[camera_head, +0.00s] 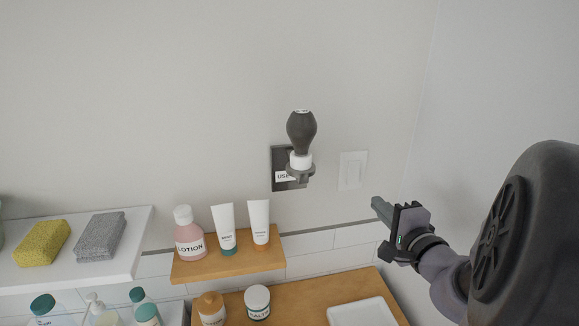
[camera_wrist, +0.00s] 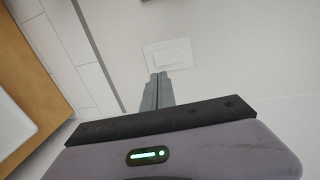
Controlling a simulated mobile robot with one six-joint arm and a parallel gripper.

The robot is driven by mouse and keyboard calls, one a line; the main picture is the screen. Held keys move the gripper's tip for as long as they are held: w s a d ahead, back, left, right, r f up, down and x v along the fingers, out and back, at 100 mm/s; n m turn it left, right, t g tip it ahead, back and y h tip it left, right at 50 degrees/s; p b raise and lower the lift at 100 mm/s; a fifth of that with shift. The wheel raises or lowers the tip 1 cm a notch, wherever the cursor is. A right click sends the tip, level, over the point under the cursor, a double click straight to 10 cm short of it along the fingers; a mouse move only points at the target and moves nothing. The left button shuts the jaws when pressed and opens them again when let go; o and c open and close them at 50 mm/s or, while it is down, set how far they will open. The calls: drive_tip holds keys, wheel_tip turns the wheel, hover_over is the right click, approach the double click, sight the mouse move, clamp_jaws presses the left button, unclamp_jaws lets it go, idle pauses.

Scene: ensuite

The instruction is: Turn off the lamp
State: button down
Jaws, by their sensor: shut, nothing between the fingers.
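The lamp looks like a dark grey bulb (camera_head: 301,132) upright in a white socket on a dark wall plate (camera_head: 280,165). The bulb appears dark. A white rocker switch (camera_head: 352,170) is on the wall just right of the lamp. The switch also shows in the wrist view (camera_wrist: 168,55), just beyond the fingertips. My gripper (camera_head: 378,204) is shut and empty, below and to the right of the switch in the head view. In the wrist view its fingers (camera_wrist: 158,76) point at the lower edge of the switch plate. I cannot tell whether they touch it.
A small wooden shelf (camera_head: 215,265) holds a pink lotion bottle (camera_head: 189,236) and two tubes. A white shelf (camera_head: 130,262) with sponges is at left. A wooden counter (camera_head: 290,297) with a white tray (camera_head: 348,313) lies below. The wall around the switch is clear.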

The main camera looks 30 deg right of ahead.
sight(353, 180)
drive_tip(key=x, duration=1.1)
drive_tip(key=shift+w, duration=0.25)
drive_tip(key=shift+f, duration=0.1)
